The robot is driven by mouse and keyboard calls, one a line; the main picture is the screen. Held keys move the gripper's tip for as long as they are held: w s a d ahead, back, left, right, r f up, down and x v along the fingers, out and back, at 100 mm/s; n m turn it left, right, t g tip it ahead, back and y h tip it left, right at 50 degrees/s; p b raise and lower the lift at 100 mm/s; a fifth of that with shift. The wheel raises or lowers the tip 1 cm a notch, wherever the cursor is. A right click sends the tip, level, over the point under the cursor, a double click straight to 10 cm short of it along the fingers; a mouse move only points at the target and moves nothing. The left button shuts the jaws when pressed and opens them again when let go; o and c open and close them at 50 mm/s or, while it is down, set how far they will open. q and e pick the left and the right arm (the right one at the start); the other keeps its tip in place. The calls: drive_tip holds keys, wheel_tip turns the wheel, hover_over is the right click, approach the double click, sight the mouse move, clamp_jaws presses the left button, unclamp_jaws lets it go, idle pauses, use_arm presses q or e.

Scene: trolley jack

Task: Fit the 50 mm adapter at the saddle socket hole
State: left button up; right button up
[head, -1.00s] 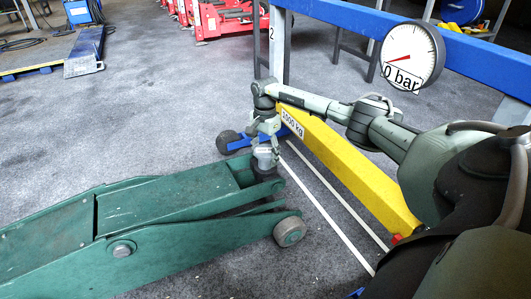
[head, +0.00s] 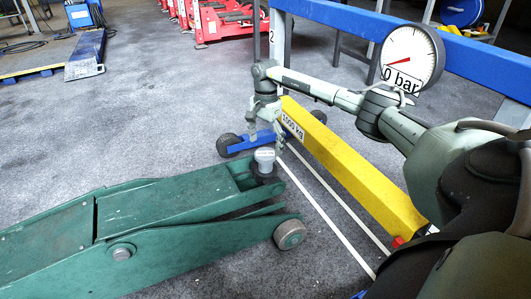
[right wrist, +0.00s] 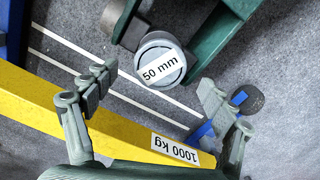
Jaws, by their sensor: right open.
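The 50 mm adapter (head: 264,158) is a short grey cylinder standing upright on the dark saddle (head: 266,177) at the end of the green trolley jack (head: 160,215). In the right wrist view the adapter (right wrist: 161,62) shows its round top with a "50 mm" label. The socket hole is hidden beneath it, and I cannot tell how deep it sits. My right gripper (head: 267,138) is above the adapter, clear of it, with its fingers apart and empty; the spread fingers also show in the right wrist view (right wrist: 156,88). My left gripper is not in view.
A yellow beam (head: 350,165) marked 1000 kg lies right of the jack, near white floor lines. A blue frame rail (head: 470,55) and a gauge (head: 412,58) reading 0 bar stand behind. Red equipment (head: 225,20) is at the back.

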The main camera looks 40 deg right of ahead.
drive_tip(key=shift+r, duration=0.75)
